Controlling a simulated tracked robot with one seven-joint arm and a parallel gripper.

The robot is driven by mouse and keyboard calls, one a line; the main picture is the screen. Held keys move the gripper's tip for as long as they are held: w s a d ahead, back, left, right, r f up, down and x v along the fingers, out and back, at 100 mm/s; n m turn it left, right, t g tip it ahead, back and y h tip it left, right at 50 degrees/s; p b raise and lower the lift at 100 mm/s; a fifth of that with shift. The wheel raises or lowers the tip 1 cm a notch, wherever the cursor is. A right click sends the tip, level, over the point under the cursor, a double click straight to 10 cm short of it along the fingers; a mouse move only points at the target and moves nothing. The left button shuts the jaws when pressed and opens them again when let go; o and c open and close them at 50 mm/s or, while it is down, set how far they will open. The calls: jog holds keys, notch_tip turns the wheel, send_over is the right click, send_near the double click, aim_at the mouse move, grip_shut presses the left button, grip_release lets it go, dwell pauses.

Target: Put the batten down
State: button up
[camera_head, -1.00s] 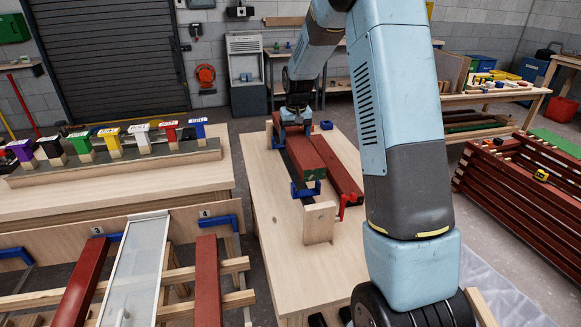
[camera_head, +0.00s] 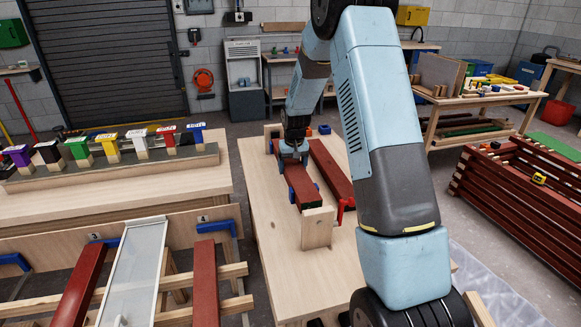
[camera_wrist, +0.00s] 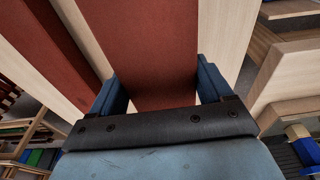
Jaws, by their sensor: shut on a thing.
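My gripper (camera_head: 292,152) is shut on a red batten (camera_head: 303,188), gripping it toward its far end. The batten lies lengthwise over the wooden workbench (camera_head: 270,240), with its near end just behind an upright pale wood block (camera_head: 318,230). I cannot tell whether its underside touches the bench. In the wrist view, the batten (camera_wrist: 152,45) runs between the two blue fingers (camera_wrist: 160,92). A second red batten (camera_head: 330,170) lies alongside to the right, apart from the held one, with a red clamp (camera_head: 344,206) near its near end.
A bench with several coloured-top blocks (camera_head: 80,150) stands at the left. A frame with red battens (camera_head: 205,280) and a glass panel (camera_head: 135,270) is at lower left. A stack of red battens (camera_head: 510,190) stands right. The bench's left side is clear.

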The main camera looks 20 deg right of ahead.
jog(key=o, duration=1.5)
